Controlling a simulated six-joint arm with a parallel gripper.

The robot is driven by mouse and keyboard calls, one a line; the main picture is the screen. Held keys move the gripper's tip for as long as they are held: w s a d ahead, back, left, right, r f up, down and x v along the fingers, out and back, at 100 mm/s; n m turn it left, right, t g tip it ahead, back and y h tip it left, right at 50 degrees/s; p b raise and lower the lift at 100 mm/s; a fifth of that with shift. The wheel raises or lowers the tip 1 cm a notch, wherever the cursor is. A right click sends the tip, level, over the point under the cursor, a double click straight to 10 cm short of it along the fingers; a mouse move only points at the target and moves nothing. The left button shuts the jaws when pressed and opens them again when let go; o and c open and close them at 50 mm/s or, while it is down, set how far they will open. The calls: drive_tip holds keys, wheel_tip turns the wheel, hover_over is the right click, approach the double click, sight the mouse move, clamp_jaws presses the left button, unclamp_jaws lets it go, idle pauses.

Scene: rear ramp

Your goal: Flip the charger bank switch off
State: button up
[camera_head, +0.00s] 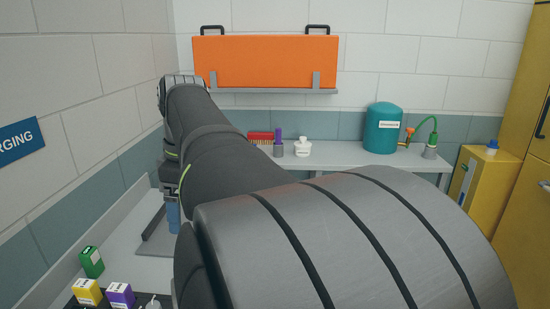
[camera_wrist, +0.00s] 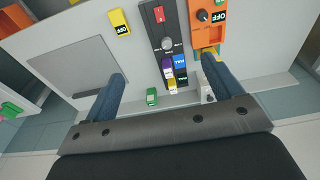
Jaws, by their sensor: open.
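In the wrist view a black strip (camera_wrist: 158,40) carries a red switch-like part (camera_wrist: 159,13) and a round grey knob (camera_wrist: 167,44). Beside it on the right is an orange panel (camera_wrist: 206,34) with a black knob (camera_wrist: 203,15) and OFF labels. I cannot tell which of these is the charger bank switch, nor its position. My gripper (camera_wrist: 163,66) is open, its two blue fingers wide apart and nothing visible held between them. In the head view a blue finger (camera_head: 173,216) shows below my wrist; the orange panel is not visible there.
Yellow (camera_head: 88,291), purple (camera_head: 120,294) and green (camera_head: 92,262) blocks stand at the lower left. A grey plate (camera_wrist: 80,67) lies left of the strip. A teal tank (camera_head: 383,128) and small bottles stand on the back shelf. My arm hides much of the bench.

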drive_tip(key=shift+w+a+f+n, duration=0.1)
drive_tip(key=shift+a+f+n, duration=0.05)
drive_tip(key=shift+f+n, duration=0.45)
drive_tip(key=c, duration=0.7)
drive_tip(key=f+n, duration=0.2)
drive_tip(key=a+f+n, duration=0.1)
drive_tip(key=f+n, duration=0.1)
drive_tip(key=shift+w, duration=0.25)
clamp_jaws()
wheel_tip(320, 180, down, 12)
drive_tip(key=a+n, duration=0.2)
drive_tip(key=n, duration=1)
drive_tip(key=shift+s+r+n, duration=0.2)
drive_tip(key=shift+s+n, duration=0.05)
drive_tip(key=shift+n, duration=0.15)
